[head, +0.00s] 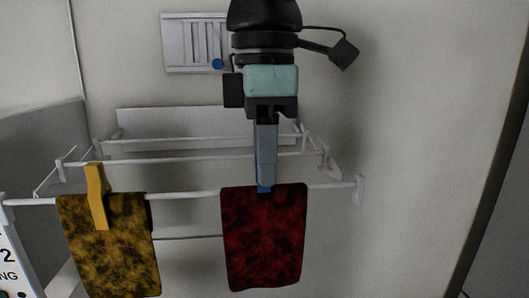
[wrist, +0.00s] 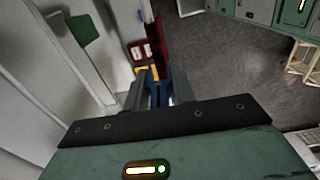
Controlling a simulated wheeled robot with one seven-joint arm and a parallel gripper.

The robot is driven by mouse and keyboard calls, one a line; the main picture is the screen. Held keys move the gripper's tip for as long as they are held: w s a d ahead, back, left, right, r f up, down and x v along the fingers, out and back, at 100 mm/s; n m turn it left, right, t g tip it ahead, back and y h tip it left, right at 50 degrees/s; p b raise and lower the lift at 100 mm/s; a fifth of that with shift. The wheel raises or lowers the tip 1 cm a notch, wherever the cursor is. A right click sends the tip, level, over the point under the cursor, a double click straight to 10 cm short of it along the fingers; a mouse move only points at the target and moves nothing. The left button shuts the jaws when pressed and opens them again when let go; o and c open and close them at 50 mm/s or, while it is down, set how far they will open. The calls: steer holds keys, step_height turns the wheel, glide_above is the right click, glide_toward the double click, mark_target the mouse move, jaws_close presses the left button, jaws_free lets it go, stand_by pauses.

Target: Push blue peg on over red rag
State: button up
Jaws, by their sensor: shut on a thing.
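The red rag (head: 264,245), mottled dark red, hangs over the front rail of a white drying rack in the head view. My gripper (head: 265,186) points down above the rag's top edge, near its middle. It is shut on the blue peg (head: 264,189), and only a small blue bit shows below the fingers. The blue peg also shows between the fingers in the wrist view (wrist: 165,88). The peg's lower end is at the rag's top edge; I cannot tell how far it sits over the rag and rail, as the fingers hide most of it.
A yellow rag (head: 110,250) hangs on the same rail to the left, with a yellow peg (head: 96,195) on it. The white rack (head: 185,195) has more rails behind. A wall vent (head: 195,45) is above. The rail's right end (head: 359,188) is bare.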

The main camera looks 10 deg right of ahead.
steer(key=shift+f+b, duration=1.2)
steer(key=shift+f, duration=0.65)
stand_by(0.3)
steer(key=o, duration=1)
steer(key=shift+o, duration=0.2)
steer(key=shift+r, duration=0.15)
step_height(320, 180, up, 7)
steer(key=p, duration=0.6)
